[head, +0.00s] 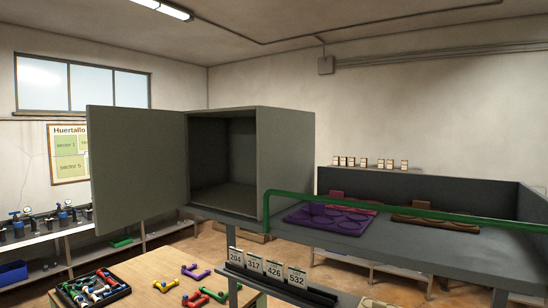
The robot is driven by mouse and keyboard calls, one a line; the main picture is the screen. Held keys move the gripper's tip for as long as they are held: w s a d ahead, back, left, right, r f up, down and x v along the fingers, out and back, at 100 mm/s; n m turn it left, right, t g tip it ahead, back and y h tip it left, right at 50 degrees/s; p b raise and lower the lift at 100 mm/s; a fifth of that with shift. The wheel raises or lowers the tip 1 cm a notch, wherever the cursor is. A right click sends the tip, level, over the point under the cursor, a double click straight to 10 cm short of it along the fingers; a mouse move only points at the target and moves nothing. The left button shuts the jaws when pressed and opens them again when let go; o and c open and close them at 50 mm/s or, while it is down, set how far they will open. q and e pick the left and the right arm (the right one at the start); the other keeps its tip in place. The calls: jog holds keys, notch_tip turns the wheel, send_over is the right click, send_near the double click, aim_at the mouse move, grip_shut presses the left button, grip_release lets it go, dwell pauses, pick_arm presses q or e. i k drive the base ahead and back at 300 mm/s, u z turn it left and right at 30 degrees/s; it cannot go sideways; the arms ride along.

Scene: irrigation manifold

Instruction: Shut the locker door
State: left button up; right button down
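The grey locker (285,155) stands open on a raised support at the middle of the head view. Its door (138,165) is hinged at the left of the opening and swung wide out to the left. The inside (225,150) of the locker looks empty, though it is dark. Neither my left nor my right gripper is in view, and nothing touches the door.
A green rail (400,207) runs along the grey shelf (420,245) at right, with a purple tray (330,217) behind it. Number cards (273,268) stand below the locker. A wooden table (165,288) holds coloured fittings and a black tray (92,288).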

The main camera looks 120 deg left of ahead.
aim_at(136, 156)
jog(key=z, duration=0.05)
jog(key=k, duration=2.55)
jog(key=u, duration=2.35)
